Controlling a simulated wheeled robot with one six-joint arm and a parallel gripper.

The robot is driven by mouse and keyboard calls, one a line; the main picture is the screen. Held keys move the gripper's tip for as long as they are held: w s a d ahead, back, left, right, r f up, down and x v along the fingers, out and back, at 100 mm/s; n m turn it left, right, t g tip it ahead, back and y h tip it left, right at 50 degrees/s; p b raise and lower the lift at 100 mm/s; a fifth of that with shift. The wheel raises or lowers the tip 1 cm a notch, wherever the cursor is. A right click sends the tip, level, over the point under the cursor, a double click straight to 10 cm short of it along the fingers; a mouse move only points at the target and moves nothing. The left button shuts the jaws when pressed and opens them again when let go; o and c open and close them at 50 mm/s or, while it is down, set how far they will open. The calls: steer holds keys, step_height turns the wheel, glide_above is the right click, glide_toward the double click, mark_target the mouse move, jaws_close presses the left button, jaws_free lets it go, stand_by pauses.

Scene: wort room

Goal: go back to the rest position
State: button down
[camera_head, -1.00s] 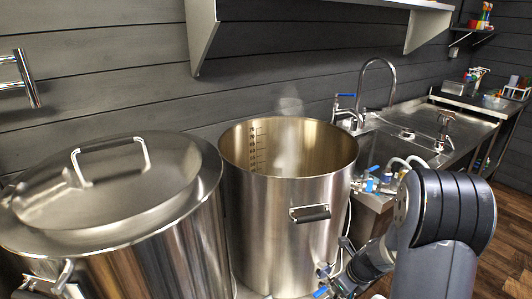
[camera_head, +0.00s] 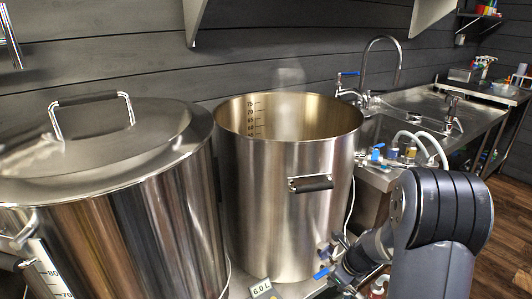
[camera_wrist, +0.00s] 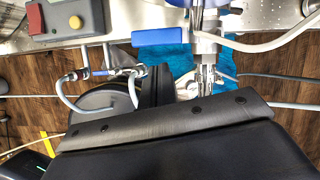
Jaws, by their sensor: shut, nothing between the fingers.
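In the wrist view my gripper (camera_wrist: 158,74) shows as narrow dark fingers standing together in front of its wide dark body; it is shut and empty. Below and beyond it are hoses, a blue-handled valve (camera_wrist: 160,36) and the wood floor. In the head view my arm (camera_head: 440,220) is bent at the lower right, and its lower link reaches left to the foot of the open kettle (camera_head: 285,205). The fingers are hidden there. Whether the arm touches the kettle's blue-handled tap (camera_head: 322,272) cannot be told.
A lidded steel kettle (camera_head: 110,210) stands at the left. The open kettle steams. Behind the arm are white hoses (camera_head: 430,140), a sink with a tap (camera_head: 383,60) and a steel counter.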

steer(key=d+n+b, duration=0.1)
steer(key=d+n+g+b, duration=0.1)
steer(key=n, duration=0.1)
steer(key=d+n+y+b, duration=0.1)
steer(key=n, duration=0.1)
steer(key=shift+s+d+r+g+b, duration=0.2)
steer(key=shift+d+r+g+b, duration=0.05)
steer(key=shift+g+b, duration=0.15)
